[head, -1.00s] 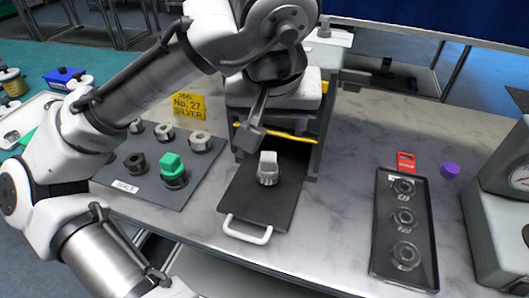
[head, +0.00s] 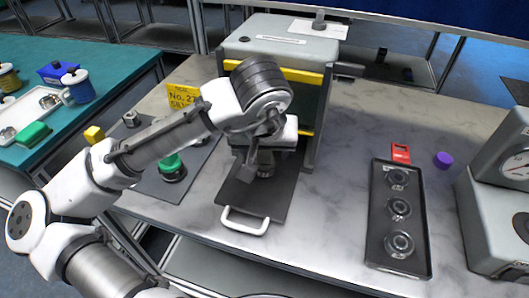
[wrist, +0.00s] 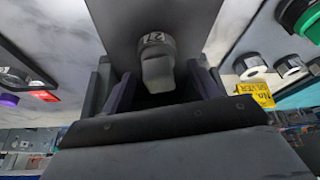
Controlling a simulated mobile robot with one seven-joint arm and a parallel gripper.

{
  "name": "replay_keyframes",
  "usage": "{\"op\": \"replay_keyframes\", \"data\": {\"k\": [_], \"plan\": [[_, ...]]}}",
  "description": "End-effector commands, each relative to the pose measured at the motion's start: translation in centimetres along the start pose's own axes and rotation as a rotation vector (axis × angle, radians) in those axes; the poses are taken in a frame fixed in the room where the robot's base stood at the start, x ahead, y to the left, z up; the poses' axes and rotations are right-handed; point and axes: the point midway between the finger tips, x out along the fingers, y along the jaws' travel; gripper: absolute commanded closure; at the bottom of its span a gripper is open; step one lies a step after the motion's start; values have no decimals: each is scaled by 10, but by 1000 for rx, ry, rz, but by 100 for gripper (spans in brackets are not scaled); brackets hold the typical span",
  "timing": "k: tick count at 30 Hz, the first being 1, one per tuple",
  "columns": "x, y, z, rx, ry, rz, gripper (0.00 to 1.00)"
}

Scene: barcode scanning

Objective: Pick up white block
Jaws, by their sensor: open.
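The white block (wrist: 157,68) stands upright on a ring-shaped base with a dark number mark, seen in the wrist view. It rests on the black drawer plate (head: 284,192) in front of the grey machine. In the head view my gripper and wrist cover most of it. My gripper (head: 252,168) is low over the plate, right at the block. In the wrist view its two fingers (wrist: 157,86) are apart, one on each side of the block. I cannot tell whether either finger touches it.
The grey machine (head: 282,43) with yellow strips stands behind. At right are a black tray (head: 374,240) of rings, a red item (head: 401,153), a purple cylinder (head: 443,159) and a gauge machine (head: 492,215).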

Motion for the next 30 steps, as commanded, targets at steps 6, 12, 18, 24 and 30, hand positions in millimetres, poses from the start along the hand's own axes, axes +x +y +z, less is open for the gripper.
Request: {"op": "replay_keyframes", "data": {"k": [6,12,18,24,30], "plan": [[7,0,0,1,1,0,39],[7,0,0,1,0,0,52],[6,0,0,1,0,0,78],[6,0,0,1,1,0,92],[4,0,-1,1,1,0,92]]}}
